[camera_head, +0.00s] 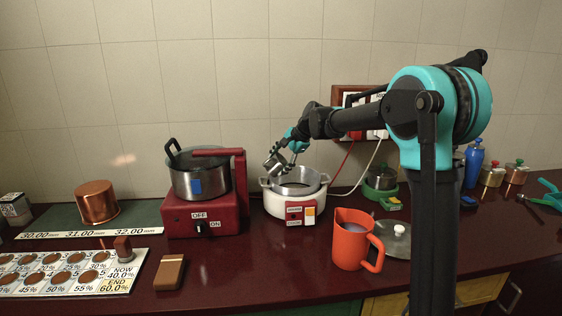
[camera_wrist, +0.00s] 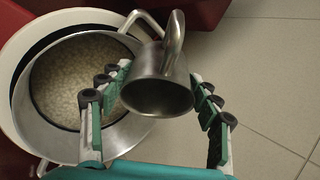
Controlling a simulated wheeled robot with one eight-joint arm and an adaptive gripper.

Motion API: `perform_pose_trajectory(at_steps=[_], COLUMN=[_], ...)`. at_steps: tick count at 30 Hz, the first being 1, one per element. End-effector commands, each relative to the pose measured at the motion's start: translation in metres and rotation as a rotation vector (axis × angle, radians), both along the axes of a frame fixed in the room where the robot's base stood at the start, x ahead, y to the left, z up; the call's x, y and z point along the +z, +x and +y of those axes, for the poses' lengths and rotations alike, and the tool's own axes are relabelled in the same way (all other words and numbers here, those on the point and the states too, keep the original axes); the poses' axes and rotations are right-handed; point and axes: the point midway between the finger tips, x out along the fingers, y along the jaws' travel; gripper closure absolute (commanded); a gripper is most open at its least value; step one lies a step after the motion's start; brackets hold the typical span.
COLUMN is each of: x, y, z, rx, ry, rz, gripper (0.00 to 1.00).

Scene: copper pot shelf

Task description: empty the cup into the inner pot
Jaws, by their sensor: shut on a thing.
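My gripper (camera_head: 292,150) is shut on a small metal cup (camera_head: 276,162) and holds it tilted above the white cooker. The cup also shows in the wrist view (camera_wrist: 158,72), between the fingers (camera_wrist: 161,84), its mouth facing the camera and its handle pointing up. The inside of the cup looks dark grey, and I see no contents in it. The inner pot (camera_head: 299,187) sits in the white cooker (camera_head: 283,207). In the wrist view the inner pot (camera_wrist: 128,128) holds pale grains (camera_wrist: 80,78), left of the cup.
An orange jug (camera_head: 350,240) stands in front right, beside a glass lid (camera_head: 397,238). A copper pot (camera_head: 96,201) is at far left. The wall sockets and cables are behind.

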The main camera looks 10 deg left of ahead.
Motion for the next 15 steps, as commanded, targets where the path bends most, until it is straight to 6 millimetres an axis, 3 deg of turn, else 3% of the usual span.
perform_pose_trajectory(at_steps=[4, 15], x=[-0.004, 0.029], y=[-0.001, -0.003], z=[0.007, 0.026], rx=[0.004, 0.005], ry=[-0.143, -0.525], rz=[-0.017, -0.054], gripper=[0.68, 0.68])
